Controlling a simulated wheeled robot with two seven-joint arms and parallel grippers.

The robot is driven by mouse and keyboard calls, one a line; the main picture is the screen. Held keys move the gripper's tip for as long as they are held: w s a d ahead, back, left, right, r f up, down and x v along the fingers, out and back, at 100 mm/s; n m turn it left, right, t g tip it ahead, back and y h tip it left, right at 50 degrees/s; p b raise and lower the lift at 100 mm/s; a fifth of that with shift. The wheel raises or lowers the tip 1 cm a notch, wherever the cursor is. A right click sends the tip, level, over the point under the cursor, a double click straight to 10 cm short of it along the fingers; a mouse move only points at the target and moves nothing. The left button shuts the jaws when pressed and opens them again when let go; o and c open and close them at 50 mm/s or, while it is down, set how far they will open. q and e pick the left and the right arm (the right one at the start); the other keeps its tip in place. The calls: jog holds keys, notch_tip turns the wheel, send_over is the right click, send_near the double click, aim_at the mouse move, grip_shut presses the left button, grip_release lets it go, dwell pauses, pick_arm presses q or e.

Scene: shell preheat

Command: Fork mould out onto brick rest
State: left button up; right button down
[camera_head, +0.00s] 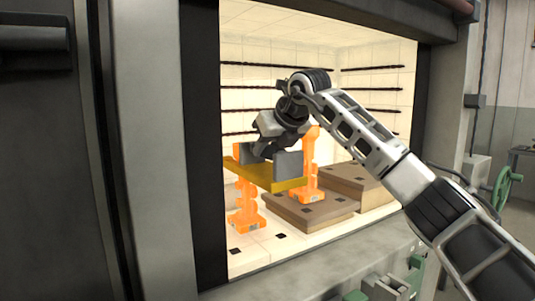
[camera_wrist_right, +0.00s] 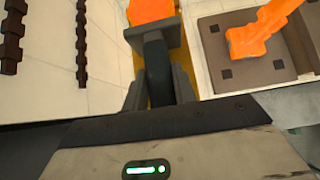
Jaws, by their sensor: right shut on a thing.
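My right gripper (camera_head: 268,150) is inside the lit furnace chamber, shut on what seems to be the fork. A yellow flat piece (camera_head: 266,178) with grey upright blocks, apparently the fork, lies level below it. In the right wrist view the fingers (camera_wrist_right: 158,88) close around a dark bar. One glowing orange mould (camera_head: 244,212) stands at the left, partly covered by the yellow piece; contact is unclear. A second orange mould (camera_head: 310,160) stands on a low brown brick slab (camera_head: 320,212); it also shows in the right wrist view (camera_wrist_right: 262,28). My left gripper is not in view.
A taller brown block (camera_head: 352,183) stands right of the slab. The pale chamber floor (camera_head: 257,250) has dark square marks. Dark heating bars (camera_head: 372,88) line the walls. The thick furnace front edge (camera_head: 340,265) and the left frame (camera_head: 155,150) bound the opening.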

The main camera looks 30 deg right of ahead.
jog(key=shift+r, duration=1.65)
jog(key=shift+r, duration=1.75)
